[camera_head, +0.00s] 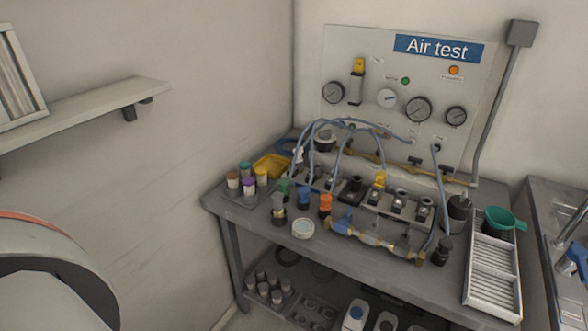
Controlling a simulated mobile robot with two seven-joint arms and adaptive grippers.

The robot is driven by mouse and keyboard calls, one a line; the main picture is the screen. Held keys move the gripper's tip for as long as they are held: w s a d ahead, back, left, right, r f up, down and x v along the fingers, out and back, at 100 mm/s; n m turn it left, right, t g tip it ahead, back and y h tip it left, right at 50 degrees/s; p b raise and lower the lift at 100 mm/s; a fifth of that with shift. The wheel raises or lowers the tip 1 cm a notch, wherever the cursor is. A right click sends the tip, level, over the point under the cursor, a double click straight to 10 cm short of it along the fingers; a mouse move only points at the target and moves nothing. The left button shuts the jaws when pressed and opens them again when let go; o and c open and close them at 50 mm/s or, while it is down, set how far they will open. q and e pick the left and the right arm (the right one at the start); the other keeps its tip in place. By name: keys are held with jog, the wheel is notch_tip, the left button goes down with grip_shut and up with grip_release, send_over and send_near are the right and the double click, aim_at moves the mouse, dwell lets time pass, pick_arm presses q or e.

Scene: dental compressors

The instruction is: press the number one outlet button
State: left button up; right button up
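The air test panel (440,141) stands upright at the back of the bench under a blue "Air test" sign (438,48). It carries several round gauges, one of them a large gauge (418,109). A small green button or lamp (405,81) and an orange one (453,70) sit on its upper part. The small labels are too blurred to read, so I cannot tell which control is the number one outlet button. Blue hoses (341,140) arch in front of the panel's lower part. Neither of my grippers is in view.
The grey bench (225,202) holds several colour-capped fittings, a yellow tray (272,166), a brass valve assembly (375,243), a white slotted rack (493,272) and a green funnel (505,218). A wall shelf (90,109) juts out at left. A rounded grey object (50,255) fills the lower left.

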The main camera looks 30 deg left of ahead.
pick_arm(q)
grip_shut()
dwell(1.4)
